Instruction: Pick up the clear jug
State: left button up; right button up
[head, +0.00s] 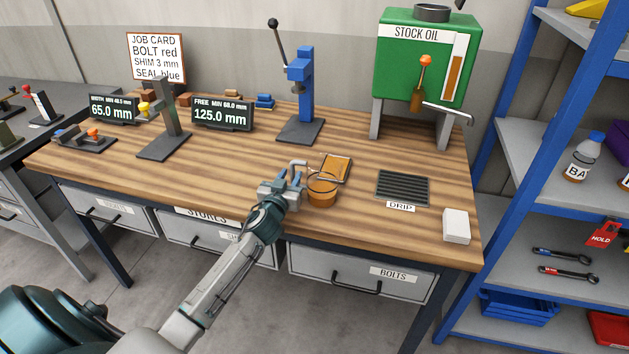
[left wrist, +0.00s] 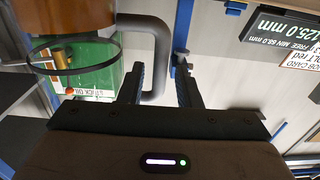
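The clear jug (head: 322,190) stands on the wooden bench, with amber liquid at its bottom and a grey handle (head: 299,164) on its left side. My left gripper (head: 284,187) is just left of the jug at handle height. In the left wrist view the gripper (left wrist: 161,88) is open, with the jug's grey handle (left wrist: 160,55) between its two fingers. The handle is closer to the left finger, and a gap shows on the right. The jug's dark rim and amber liquid (left wrist: 72,15) show at upper left there. My right gripper is not in view.
An amber-brown tray or pad (head: 336,166) lies right behind the jug. A dark drip grate (head: 403,187) and white block (head: 456,226) are to the right. The green stock oil tank (head: 410,60) and blue press (head: 300,80) stand behind. Bench to the left of the gripper is clear.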

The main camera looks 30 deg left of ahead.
pick_arm(q)
grip_shut()
jog(key=shift+r, duration=0.15)
